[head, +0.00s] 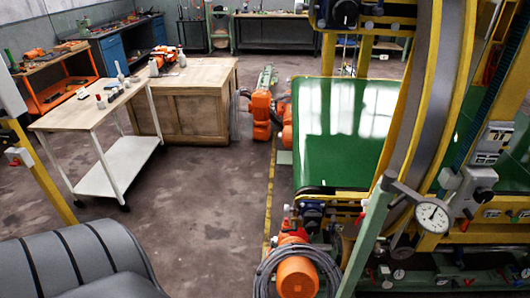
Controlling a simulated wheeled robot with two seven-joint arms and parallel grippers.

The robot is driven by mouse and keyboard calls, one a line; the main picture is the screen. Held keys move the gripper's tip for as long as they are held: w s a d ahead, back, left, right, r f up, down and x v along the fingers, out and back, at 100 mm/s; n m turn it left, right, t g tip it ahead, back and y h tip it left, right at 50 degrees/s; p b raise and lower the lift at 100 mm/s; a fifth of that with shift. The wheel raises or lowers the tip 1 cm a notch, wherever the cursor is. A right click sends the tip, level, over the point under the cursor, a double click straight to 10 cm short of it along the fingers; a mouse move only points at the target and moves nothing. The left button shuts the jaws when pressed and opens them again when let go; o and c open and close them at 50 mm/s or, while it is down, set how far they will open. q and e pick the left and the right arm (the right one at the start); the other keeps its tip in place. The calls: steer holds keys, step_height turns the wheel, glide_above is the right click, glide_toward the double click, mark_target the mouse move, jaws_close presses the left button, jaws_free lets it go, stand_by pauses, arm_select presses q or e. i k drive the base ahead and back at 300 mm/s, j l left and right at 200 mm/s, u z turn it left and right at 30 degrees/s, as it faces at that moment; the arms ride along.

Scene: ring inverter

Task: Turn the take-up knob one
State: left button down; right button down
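Neither of my grippers shows in the head view. I cannot tell for certain which part is the take-up knob. The green conveyor belt (345,130) stands right of centre, with yellow edges and a dark roller end at the front. A dark rounded fitting (480,176) sits on the yellow machine frame at the right. Several small red and light round fittings (399,274) line the lower right rail. A white dial gauge (432,216) with a black needle is mounted in front of the large curved ring (428,95).
An orange motor (297,276) with coiled grey cable sits low at the front centre. A grey, dark-striped rounded object (75,260) fills the lower left. A white-framed cart (118,163) and a wooden cabinet (190,112) stand at left. The floor (205,215) between is clear.

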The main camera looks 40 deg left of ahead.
mark_target(287, 211)
steer(key=j+u, duration=0.35)
steer(key=i+j+u, duration=0.1)
steer(key=j+u, duration=0.25)
steer(key=j, duration=0.2)
steer(key=z, duration=0.15)
steer(key=j+z, duration=0.45)
steer(key=j, duration=0.2)
steer(key=k+j+z, duration=0.15)
steer(key=j+z, duration=0.3)
steer(key=j, duration=0.15)
